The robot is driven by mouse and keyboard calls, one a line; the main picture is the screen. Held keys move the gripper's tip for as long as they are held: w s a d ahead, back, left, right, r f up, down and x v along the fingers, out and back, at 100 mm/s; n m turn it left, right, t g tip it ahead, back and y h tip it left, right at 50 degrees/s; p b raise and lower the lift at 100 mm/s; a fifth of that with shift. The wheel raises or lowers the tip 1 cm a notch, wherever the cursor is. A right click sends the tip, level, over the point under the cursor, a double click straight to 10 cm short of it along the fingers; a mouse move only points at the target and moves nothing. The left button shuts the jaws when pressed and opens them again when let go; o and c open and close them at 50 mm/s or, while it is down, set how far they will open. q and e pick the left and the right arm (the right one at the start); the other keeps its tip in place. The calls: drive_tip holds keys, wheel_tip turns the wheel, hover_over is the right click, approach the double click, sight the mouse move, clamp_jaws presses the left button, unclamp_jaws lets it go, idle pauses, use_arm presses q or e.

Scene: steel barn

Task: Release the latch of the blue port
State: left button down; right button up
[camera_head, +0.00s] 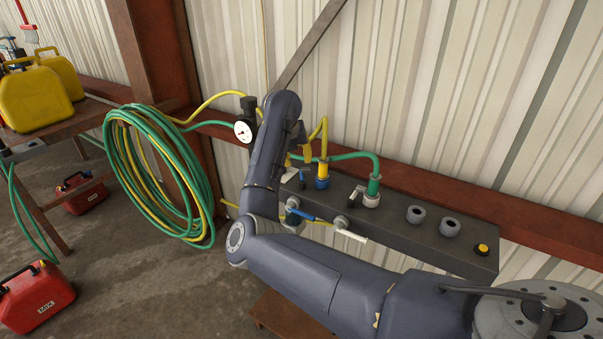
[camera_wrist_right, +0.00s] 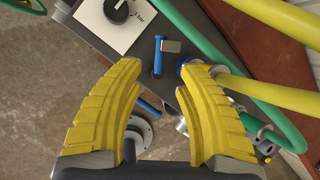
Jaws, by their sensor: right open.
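The blue port (camera_head: 322,181) is on the dark grey manifold panel, with a yellow fitting and yellow hose plugged in. Its blue collar also shows in the right wrist view (camera_wrist_right: 183,65), partly hidden by my finger. A blue lever-like part with a grey block at its end, probably the latch (camera_wrist_right: 158,57), stands beside the collar. My right gripper (camera_wrist_right: 163,67) is open and empty, its yellow fingertips on either side of that part. I cannot tell whether they touch it. In the head view the right gripper (camera_head: 302,155) is partly hidden by my arm. My left gripper is not visible.
A green hose plugs into a neighbouring port (camera_head: 372,190). A blue-handled valve (camera_head: 296,211) and a white-handled valve (camera_head: 348,234) stick out in front. Two empty grey ports (camera_head: 433,221) and a yellow button (camera_head: 483,249) are right. A gauge (camera_head: 243,131) and coiled hoses (camera_head: 150,170) are left.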

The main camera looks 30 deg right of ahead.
sight(302, 173)
drive_tip(key=x, duration=0.9)
drive_tip(key=shift+d+f, duration=0.1)
drive_tip(key=shift+c, duration=0.5)
clamp_jaws()
